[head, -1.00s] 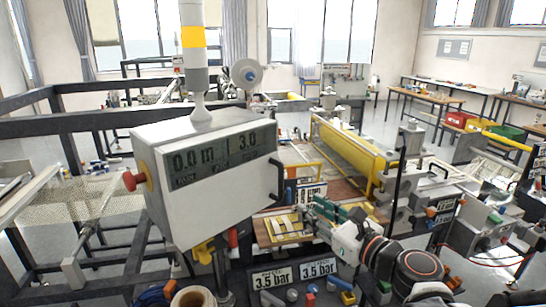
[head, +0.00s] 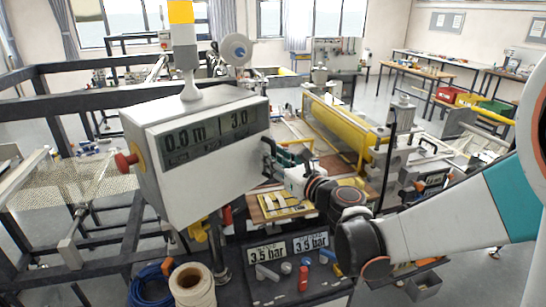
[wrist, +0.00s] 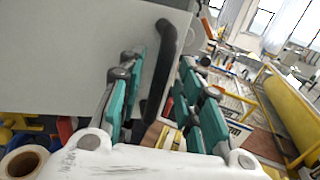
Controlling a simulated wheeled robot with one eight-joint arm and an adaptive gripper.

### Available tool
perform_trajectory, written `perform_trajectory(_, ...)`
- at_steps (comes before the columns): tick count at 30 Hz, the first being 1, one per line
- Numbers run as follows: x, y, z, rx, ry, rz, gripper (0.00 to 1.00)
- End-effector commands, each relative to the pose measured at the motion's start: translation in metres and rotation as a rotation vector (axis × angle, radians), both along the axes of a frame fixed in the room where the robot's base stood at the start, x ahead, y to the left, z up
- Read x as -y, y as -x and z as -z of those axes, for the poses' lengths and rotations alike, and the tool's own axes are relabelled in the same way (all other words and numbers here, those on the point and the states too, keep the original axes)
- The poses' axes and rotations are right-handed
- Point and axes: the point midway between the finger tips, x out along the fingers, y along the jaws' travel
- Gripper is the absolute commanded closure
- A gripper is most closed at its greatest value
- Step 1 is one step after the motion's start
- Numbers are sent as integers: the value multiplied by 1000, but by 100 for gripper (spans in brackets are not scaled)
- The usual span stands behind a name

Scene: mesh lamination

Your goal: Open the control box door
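The white control box (head: 200,175) stands left of centre in the head view, with a display reading 0.0 m and 3.0 on its front. Its door looks shut, with no gap visible. A black bar handle (head: 267,160) is at the front's right edge. The handle (wrist: 163,75) also shows in the wrist view, between the teal fingers of my gripper (wrist: 160,62). My gripper is open around the handle, with a space on both sides. In the head view my gripper (head: 279,158) reaches the handle from the right, and its fingertips are partly hidden.
A red knob (head: 126,160) sticks out of the box's left side, and a signal tower (head: 183,45) stands on top. The yellow roller (head: 340,125) lies behind my arm. Below are a paper roll (head: 191,285) and a panel with 3.5 bar displays (head: 290,249).

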Motion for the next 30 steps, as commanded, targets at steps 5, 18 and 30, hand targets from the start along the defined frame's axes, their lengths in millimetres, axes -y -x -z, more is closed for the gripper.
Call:
perform_trajectory(5,-6,-9,0,0,0,-1,68)
perform_trajectory(18,-7,-9,0,0,0,0,100)
perform_trajectory(30,-1,1,0,0,0,25,100)
